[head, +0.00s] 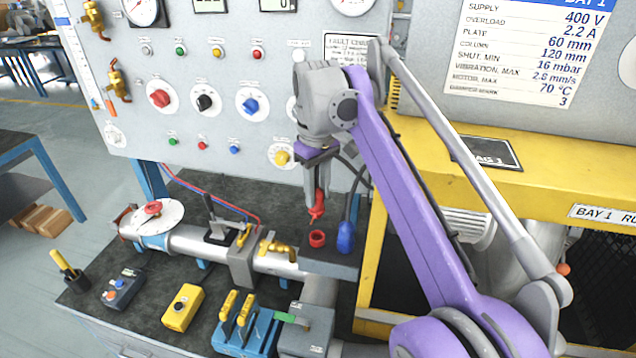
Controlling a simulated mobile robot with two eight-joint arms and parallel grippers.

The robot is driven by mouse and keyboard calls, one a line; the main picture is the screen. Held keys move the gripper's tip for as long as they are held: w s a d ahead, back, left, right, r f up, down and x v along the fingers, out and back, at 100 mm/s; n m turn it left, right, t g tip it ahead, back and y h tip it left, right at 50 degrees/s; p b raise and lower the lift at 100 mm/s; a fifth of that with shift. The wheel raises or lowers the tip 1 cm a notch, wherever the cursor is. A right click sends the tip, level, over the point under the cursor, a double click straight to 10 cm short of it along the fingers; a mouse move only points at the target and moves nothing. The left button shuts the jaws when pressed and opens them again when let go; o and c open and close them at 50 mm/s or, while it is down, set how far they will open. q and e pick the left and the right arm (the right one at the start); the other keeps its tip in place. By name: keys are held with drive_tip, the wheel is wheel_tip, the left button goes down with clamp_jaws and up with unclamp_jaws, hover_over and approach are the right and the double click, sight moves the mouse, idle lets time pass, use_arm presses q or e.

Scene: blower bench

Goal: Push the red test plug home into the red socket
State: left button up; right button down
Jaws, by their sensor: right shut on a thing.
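My right gripper (318,192) is shut on the red test plug (317,206) and points down over the bench. A visible gap separates plug and socket. The plug's upper part is partly hidden between the fingers. My left gripper is not in view.
A blue plug or socket (346,237) stands close to the right of the red socket. A pipe with a yellow valve (277,250) runs to the left. The panel (215,70) rises behind, and a yellow frame (372,255) stands at right.

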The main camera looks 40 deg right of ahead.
sight(318, 210)
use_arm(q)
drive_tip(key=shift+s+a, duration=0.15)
use_arm(e)
drive_tip(key=shift+s+a, duration=0.15)
drive_tip(key=shift+s, duration=0.05)
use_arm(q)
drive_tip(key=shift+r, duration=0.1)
use_arm(e)
drive_tip(key=shift+r, duration=0.1)
drive_tip(key=shift+m, duration=0.3)
drive_tip(key=shift+f, duration=0.75)
wheel_tip(318, 210, down, 2)
drive_tip(key=shift+f+b, duration=0.15)
drive_tip(key=shift+b, duration=0.6)
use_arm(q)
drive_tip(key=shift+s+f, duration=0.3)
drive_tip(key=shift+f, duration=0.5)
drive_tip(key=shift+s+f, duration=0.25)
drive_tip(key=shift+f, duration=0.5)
use_arm(e)
drive_tip(key=shift+f, duration=0.7)
use_arm(q)
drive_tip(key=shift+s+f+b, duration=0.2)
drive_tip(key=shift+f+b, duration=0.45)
drive_tip(key=shift+b, duration=0.1)
use_arm(e)
drive_tip(key=shift+f, duration=1.2)
